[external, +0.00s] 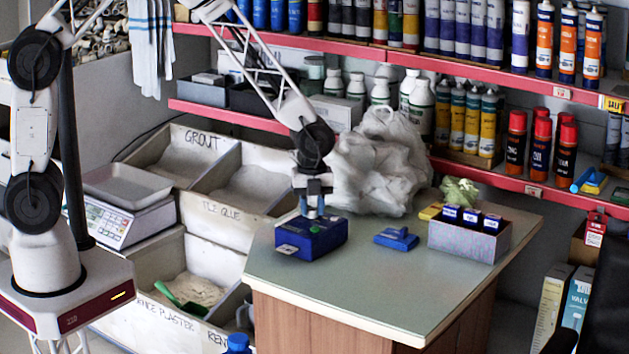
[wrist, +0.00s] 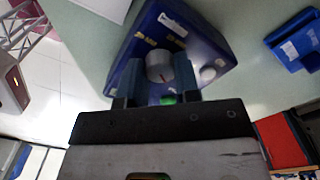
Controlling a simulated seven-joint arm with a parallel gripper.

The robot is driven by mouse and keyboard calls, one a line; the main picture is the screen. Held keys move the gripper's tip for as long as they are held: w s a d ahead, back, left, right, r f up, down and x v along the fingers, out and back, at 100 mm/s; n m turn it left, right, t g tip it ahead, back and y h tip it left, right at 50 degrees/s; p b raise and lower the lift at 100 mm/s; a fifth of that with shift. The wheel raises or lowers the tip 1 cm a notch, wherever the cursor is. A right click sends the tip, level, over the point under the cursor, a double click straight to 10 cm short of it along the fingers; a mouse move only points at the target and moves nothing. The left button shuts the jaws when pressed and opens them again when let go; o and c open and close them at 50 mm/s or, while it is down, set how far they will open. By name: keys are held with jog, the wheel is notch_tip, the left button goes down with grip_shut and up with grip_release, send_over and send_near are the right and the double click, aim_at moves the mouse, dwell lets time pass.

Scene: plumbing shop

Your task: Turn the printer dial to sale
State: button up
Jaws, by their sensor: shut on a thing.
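The blue printer (external: 309,238) stands on the left part of the counter, with a pale paper slip at its front. Its round grey dial (wrist: 160,66) shows on the top face in the wrist view, with a short red mark on it. Small labels lie around the dial, too blurred to read. My gripper (wrist: 157,72) points down over the printer, with its two blue fingers on either side of the dial, shut on it. In the external view my gripper (external: 313,208) hides the dial. A white round knob (wrist: 207,75) and a green spot (wrist: 168,99) are beside the fingers.
A blue stapler-like object (external: 396,239) lies right of the printer. A grey box (external: 469,241) with small dark blue boxes stands farther right. White plastic bags (external: 375,165) rise close behind my gripper. The counter's front (external: 380,290) is clear.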

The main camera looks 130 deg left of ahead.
aim_at(312, 209)
jog(key=o, duration=0.9)
jog(key=shift+o, duration=0.2)
jog(key=shift+r, duration=3.9)
